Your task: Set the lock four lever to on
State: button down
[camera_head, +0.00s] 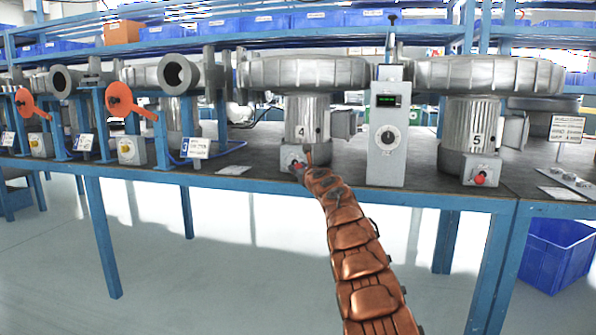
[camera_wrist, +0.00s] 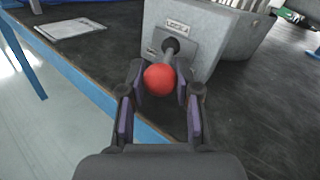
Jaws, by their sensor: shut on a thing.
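The lock four lever is a short grey stem with a red ball knob (camera_wrist: 160,80), coming out of a grey box (camera_wrist: 208,38) with a small label above the stem. My gripper (camera_wrist: 157,88) is at the knob in the wrist view, one finger on each side, shut on it. In the head view my gripper (camera_head: 300,168) reaches the front of the box under the blower marked 4 (camera_head: 305,118). There the gripper and arm hide most of the lever. The label's lettering is too small to read with certainty.
Blower 5 (camera_head: 472,125) has its own red-knobbed lever (camera_head: 480,178) at right. A grey control box (camera_head: 388,135) with a green display and dial stands between the blowers. Flat plates (camera_head: 235,170) lie near the bench's front edge. A blue bin (camera_head: 555,255) is on the floor.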

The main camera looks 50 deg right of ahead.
dwell(0.4)
jog(key=c, duration=0.8)
grip_release()
jog(key=shift+s, duration=0.1)
jog(key=shift+s+a+r, duration=0.25)
jog(key=shift+s+r, duration=0.05)
jog(key=shift+s, duration=0.25)
jog(key=v, duration=0.6)
jog(key=shift+f, duration=0.3)
